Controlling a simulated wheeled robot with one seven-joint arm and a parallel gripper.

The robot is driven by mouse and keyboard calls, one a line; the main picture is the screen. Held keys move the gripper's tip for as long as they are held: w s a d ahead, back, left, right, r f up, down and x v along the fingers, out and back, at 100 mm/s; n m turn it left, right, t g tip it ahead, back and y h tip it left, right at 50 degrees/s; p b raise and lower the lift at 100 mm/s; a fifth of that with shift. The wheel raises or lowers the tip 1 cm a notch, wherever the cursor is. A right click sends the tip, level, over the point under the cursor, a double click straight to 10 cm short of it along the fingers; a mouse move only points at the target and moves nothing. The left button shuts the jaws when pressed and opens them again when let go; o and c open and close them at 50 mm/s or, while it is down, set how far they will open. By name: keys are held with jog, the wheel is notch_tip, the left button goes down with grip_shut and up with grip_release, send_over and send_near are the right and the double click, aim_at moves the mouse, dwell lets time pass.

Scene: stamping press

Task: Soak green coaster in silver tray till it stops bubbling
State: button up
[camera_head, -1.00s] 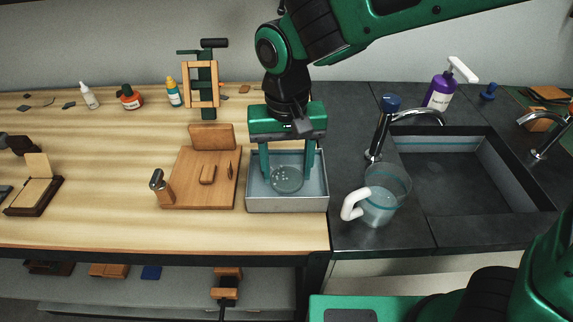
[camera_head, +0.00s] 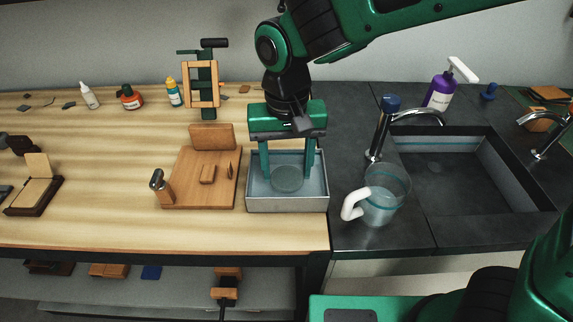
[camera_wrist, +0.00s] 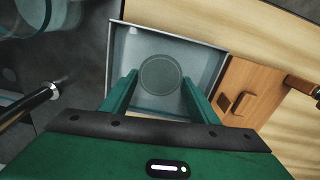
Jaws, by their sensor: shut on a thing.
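The round coaster (camera_head: 287,179) looks grey-green and lies flat, under water, inside the silver tray (camera_head: 287,205). In the wrist view the coaster (camera_wrist: 160,75) sits between my two fingertips, within the walls of the tray (camera_wrist: 170,34). My gripper (camera_head: 288,174) reaches straight down into the tray and is shut on the coaster, with one finger at each side of its rim. No bubbles show on the coaster or the water now. Whether the coaster touches the tray floor I cannot tell.
A wooden board (camera_head: 190,200) with small wooden parts stands close left of the tray. A glass jug (camera_head: 382,205) with a white handle holds water at the right. Beyond it are a tap (camera_head: 381,135) and a dark sink (camera_head: 470,175). Small bottles stand at the back left.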

aim_at(287, 177)
jog(key=shift+r, duration=3.55)
